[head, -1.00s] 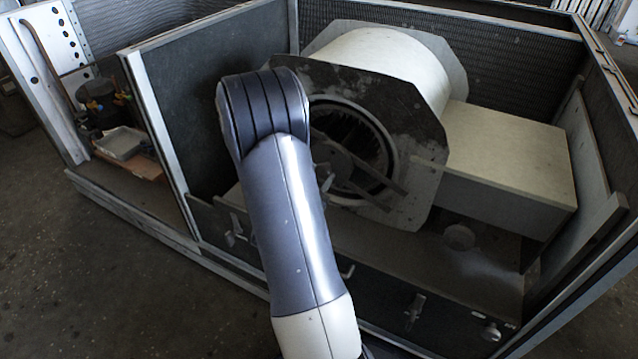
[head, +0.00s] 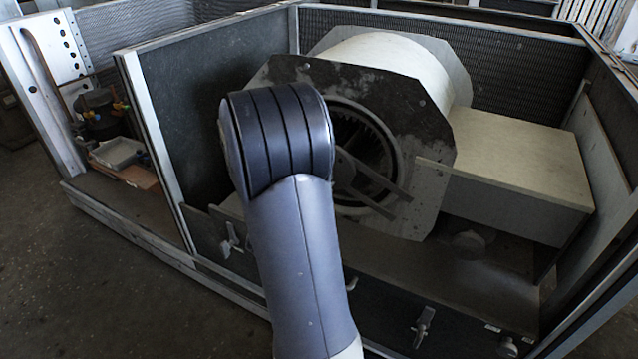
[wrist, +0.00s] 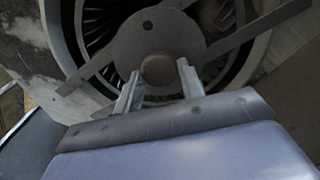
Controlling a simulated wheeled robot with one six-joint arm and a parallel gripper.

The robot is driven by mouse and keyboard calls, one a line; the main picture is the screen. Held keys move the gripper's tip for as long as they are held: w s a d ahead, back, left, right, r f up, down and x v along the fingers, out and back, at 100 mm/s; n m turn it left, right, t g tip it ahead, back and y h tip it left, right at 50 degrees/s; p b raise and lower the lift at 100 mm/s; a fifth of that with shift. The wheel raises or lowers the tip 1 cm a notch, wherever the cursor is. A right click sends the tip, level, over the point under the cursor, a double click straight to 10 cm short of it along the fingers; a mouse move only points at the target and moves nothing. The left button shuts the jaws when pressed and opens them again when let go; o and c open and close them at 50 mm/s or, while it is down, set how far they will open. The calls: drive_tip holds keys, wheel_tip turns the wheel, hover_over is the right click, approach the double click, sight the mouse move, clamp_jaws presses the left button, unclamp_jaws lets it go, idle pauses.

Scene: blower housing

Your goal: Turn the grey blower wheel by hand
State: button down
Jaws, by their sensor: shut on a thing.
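The grey blower wheel sits inside the round opening of the blower housing (head: 425,115); its dark vanes (head: 368,128) show in the head view past my arm. In the wrist view, the vanes (wrist: 100,18) ring a flat grey centre disc (wrist: 140,42) with straight arms across the opening. A round brownish hub end (wrist: 158,69) stands at the disc's middle. My gripper (wrist: 159,77) has its two fingers on either side of this hub end, shut on it. Finger contact is partly hard to see. My arm hides the gripper in the head view.
A pale box duct (head: 515,175) joins the housing at the right. Metal cabinet walls (head: 205,110) surround the blower, with a low front panel (head: 425,320) carrying latches.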

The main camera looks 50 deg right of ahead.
drive_tip(key=c, duration=0.9)
unclamp_jaws()
drive_tip(key=shift+a, duration=0.15)
drive_tip(key=p+v, duration=0.1)
drive_tip(key=v, duration=0.9)
drive_tip(key=shift+a+p, duration=0.3)
drive_tip(key=shift+p, duration=0.05)
drive_tip(key=shift+d, duration=0.15)
drive_tip(key=b+x, duration=0.1)
drive_tip(key=x, duration=0.9)
drive_tip(key=shift+d, duration=0.3)
